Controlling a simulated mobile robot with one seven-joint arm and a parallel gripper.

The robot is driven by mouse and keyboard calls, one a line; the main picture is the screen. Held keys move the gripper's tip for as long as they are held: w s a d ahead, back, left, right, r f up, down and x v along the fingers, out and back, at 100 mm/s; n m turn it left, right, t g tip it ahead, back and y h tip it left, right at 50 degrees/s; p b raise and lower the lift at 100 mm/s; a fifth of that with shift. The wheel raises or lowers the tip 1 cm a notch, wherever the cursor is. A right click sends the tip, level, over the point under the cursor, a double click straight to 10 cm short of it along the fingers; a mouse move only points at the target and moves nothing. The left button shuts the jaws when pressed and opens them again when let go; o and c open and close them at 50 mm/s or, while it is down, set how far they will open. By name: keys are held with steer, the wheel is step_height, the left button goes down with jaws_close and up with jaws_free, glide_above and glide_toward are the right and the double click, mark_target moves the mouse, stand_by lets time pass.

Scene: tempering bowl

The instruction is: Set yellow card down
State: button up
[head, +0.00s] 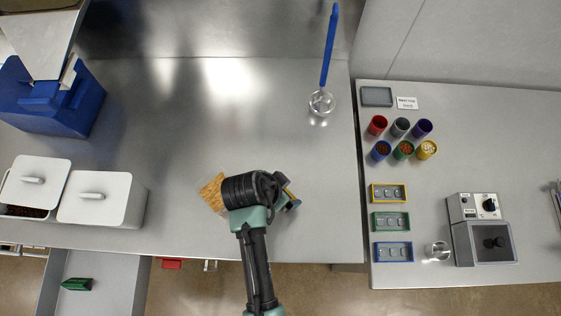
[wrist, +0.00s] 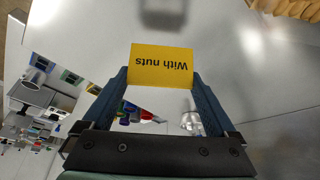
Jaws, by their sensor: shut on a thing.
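The yellow card (wrist: 160,66) reads "With nuts", upside down in the wrist view. My gripper (wrist: 160,80) is shut on it, with one blue finger at each side edge of the card. In the head view my gripper (head: 289,196) is over the front part of the steel table, and only a thin yellow sliver of the card (head: 286,181) shows beside it. I cannot tell whether the card touches the table.
A brown textured piece (head: 212,193) lies just left of my gripper. White-lidded bins (head: 100,198) and a blue machine (head: 80,112) stand at left. A blue-handled tool (head: 328,55) stands at the back. Coloured cups (head: 403,150) and trays (head: 390,221) occupy the right-hand table. The middle steel surface is clear.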

steer(key=shift+w+f, duration=0.1)
steer(key=shift+f, duration=2.15)
steer(key=shift+f, duration=0.15)
steer(key=o, duration=0.9)
steer(key=shift+o, duration=0.2)
